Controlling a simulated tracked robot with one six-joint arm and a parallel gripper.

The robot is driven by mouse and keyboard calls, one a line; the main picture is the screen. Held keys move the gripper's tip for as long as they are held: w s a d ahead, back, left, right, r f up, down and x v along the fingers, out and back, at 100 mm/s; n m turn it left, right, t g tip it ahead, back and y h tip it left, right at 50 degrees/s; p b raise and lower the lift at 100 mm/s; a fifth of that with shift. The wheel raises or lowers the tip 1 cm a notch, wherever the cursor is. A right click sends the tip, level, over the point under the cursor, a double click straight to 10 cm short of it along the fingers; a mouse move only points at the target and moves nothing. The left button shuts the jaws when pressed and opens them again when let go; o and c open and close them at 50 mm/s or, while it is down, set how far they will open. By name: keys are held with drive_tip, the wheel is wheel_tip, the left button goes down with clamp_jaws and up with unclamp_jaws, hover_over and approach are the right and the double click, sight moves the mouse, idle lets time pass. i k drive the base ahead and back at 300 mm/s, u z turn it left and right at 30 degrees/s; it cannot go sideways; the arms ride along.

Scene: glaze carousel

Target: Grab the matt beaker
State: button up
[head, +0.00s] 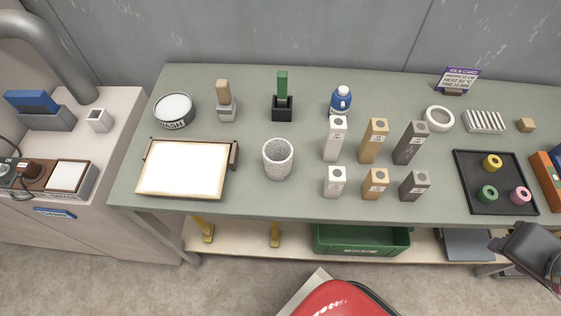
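A speckled, pale grey round cup (277,160) with an open top stands upright on the grey-green table, right of a bright white panel. Its surface looks rough and without shine, and it is the best match for the matt beaker, though no label shows. Nothing touches it. A dark grey piece that appears to be part of my arm (525,252) shows at the right edge, beyond the table's front edge and well away from the cup. My gripper's fingers cannot be made out.
Several square blocks (334,140) in white, tan and grey stand right of the cup. The white panel (184,170) lies left. A black tray (476,203) holds three coloured rings. The table front before the cup is clear.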

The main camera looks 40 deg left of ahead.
sight(277, 153)
drive_tip(key=z, duration=0.05)
drive_tip(key=k, duration=1.45)
drive_tip(key=u, duration=1.85)
drive_tip(key=i, duration=1)
drive_tip(key=u, duration=0.1)
